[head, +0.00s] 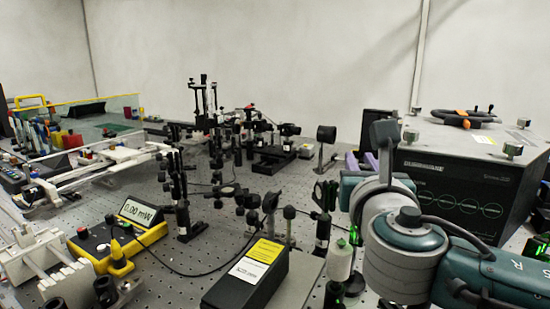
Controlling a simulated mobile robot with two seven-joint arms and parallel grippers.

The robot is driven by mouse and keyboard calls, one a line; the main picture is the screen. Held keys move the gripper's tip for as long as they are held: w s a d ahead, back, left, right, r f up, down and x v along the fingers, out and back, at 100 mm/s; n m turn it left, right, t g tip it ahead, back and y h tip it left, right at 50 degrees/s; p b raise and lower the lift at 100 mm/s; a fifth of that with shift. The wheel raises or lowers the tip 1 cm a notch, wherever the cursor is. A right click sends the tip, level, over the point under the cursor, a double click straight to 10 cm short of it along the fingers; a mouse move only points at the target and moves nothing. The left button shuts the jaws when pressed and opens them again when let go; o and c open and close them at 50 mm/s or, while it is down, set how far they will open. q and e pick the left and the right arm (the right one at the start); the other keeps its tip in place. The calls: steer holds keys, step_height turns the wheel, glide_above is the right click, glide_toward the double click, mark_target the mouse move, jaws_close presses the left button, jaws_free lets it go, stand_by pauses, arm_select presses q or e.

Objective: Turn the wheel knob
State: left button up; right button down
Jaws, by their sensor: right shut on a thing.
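My right arm comes in from the lower right, with its teal wrist in front of the dark box. My right gripper (334,195) points left from the wrist and is shut on the wheel knob, a small black part at the top of a dark post (322,236) with a white label. The jaws and the wrist hide most of the knob, so its angle cannot be told. My left gripper is not in view.
A black box with a yellow label (250,275) lies in front. A white cylinder (340,260) stands close to my right arm. A yellow power meter (118,238) is at left. Several optics posts crowd the middle.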

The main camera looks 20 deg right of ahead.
stand_by(0.3)
steer(key=m+g+h, duration=0.1)
steer(key=h, duration=0.1)
steer(key=m+g+h, duration=0.1)
steer(key=m+g, duration=0.1)
steer(key=s+d+m+g+h, duration=0.1)
steer(key=g+h, duration=0.1)
steer(key=shift+m+h, duration=0.3)
steer(key=shift+m, duration=0.1)
steer(key=c, duration=0.8)
jaws_free()
steer(key=shift+o, duration=0.2)
steer(key=shift+a, duration=0.1)
steer(key=v, duration=0.9)
steer(key=shift+s+a, duration=0.2)
steer(key=shift+a, duration=0.05)
